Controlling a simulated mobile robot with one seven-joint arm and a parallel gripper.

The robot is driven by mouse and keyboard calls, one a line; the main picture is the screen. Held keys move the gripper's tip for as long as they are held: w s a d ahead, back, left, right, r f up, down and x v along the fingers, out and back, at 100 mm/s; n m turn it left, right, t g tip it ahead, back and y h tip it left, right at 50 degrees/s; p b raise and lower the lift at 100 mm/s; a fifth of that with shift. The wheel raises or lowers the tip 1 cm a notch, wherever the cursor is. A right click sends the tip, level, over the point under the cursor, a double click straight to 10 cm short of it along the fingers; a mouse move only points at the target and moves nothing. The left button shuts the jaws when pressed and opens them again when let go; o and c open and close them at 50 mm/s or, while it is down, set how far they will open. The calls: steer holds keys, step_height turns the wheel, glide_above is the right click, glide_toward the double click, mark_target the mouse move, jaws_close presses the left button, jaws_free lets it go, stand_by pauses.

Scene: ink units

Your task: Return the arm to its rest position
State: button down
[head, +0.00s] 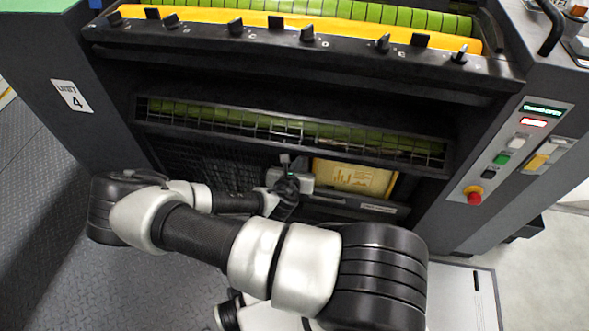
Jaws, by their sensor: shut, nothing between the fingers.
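My arm, white and black, reaches from the bottom of the head view to the left and bends back toward the printing unit. My gripper (287,163) is at the end of the arm, in front of the lower part of the unit, just left of a yellow panel (355,178). It is small in the view, but its fingers look closed with nothing held. I cannot tell whether it touches the unit. The forearm and upper arm hide part of the floor and the unit's lower front.
The dark printing unit (290,82) carries a row of levers along its top and a wire guard (290,131) below. A control panel (510,153) with a red stop knob (473,197) is at right. Patterned floor (45,200) lies open at left.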

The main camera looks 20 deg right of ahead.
steer(key=v, duration=0.6)
steer(key=shift+s+p, duration=0.3)
steer(key=shift+p, duration=0.15)
steer(key=shift+a+r, duration=0.1)
steer(key=shift+a, duration=0.05)
